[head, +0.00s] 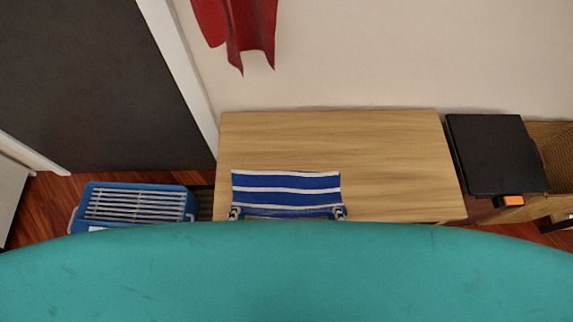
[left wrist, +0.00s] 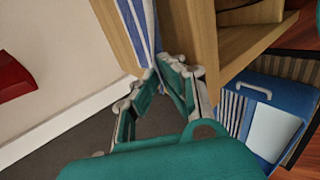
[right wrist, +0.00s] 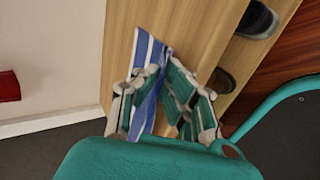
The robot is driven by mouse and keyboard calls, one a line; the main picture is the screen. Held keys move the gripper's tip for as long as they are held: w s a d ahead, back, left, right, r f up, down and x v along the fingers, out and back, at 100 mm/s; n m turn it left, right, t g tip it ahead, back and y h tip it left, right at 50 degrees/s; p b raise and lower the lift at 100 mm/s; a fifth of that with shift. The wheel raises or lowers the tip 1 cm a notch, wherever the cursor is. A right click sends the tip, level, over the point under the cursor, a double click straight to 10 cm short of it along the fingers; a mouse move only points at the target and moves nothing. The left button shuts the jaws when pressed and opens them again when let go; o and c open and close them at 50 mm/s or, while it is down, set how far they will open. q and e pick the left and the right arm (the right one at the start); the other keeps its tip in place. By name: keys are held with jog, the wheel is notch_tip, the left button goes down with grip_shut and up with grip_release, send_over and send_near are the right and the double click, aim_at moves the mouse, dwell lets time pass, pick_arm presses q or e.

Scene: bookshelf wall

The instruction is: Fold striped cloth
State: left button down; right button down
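The blue-and-white striped cloth (head: 286,187) lies on the wooden table (head: 390,160), towards its front left. Its near edge sags slightly between my two grippers at the front corners. My left gripper (head: 236,213) is at the near left corner, and the left wrist view shows its fingertips (left wrist: 156,70) closed on the cloth (left wrist: 140,22). My right gripper (head: 340,212) is at the near right corner. In the right wrist view its fingers (right wrist: 163,70) pinch the gathered cloth (right wrist: 143,48), and part of it hangs between them. My teal body hides the table front in the head view.
A blue crate (head: 135,204) stands on the floor left of the table. A black box-like object (head: 497,155) and a wicker basket (head: 553,150) are on the right. Red fabric (head: 240,28) hangs on the wall. The table's right half is clear.

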pick_arm(q)
jog(key=c, duration=1.2)
grip_release()
pick_arm(e)
jog(key=c, duration=1.2)
grip_release()
pick_arm(q)
jog(key=shift+r, duration=0.1)
pick_arm(e)
jog(key=shift+r, duration=0.1)
pick_arm(q)
jog(key=s+r, duration=0.6)
jog(key=r, duration=0.2)
jog(key=shift+r, duration=0.4)
pick_arm(e)
jog(key=s+r, duration=0.6)
jog(key=r, duration=0.2)
jog(key=shift+r, duration=0.4)
